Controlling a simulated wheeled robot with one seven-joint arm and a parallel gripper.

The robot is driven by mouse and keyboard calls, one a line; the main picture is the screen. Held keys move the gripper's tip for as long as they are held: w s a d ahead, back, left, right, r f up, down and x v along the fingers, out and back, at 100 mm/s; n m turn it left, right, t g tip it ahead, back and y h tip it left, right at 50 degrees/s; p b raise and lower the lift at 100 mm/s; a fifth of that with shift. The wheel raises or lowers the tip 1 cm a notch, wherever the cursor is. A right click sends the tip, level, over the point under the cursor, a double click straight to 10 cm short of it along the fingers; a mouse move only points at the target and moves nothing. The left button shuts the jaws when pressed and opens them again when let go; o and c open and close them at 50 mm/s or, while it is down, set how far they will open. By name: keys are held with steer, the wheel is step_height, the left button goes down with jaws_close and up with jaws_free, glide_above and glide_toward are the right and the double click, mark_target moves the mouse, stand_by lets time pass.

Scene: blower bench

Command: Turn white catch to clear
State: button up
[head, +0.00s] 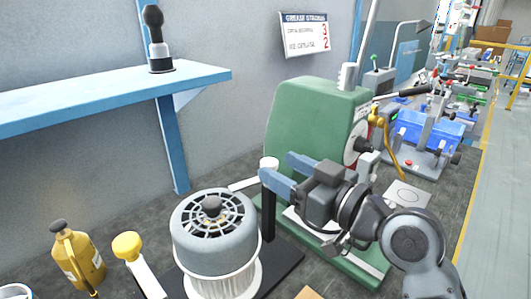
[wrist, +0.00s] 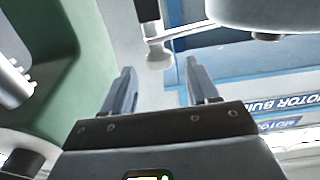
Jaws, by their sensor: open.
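The white catch (head: 269,164) has a round white top and appears just left of the green machine (head: 310,125), beyond my fingertips in the head view. A flat white bar (head: 243,184) extends to its left; I cannot tell whether it is joined to the catch. In the wrist view a white knob-like part, likely the catch (wrist: 158,55), with a thin arm to its right, lies beyond the gap between my fingers. My gripper (head: 277,164) is open and empty, its two blue-grey fingers apart, also in the wrist view (wrist: 160,75). Contact with the catch is not clear.
A grey finned blower (head: 213,228) stands front left of my gripper. A yellow bottle (head: 78,258) and a yellow-topped white lever (head: 128,246) are further left. A blue shelf (head: 110,100) overhangs behind. A brass lever (head: 378,118) is on the green machine's right side.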

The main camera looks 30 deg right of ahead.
steer(key=x, duration=0.6)
steer(key=shift+p, duration=0.3)
jaws_close()
steer(key=shift+d, duration=0.1)
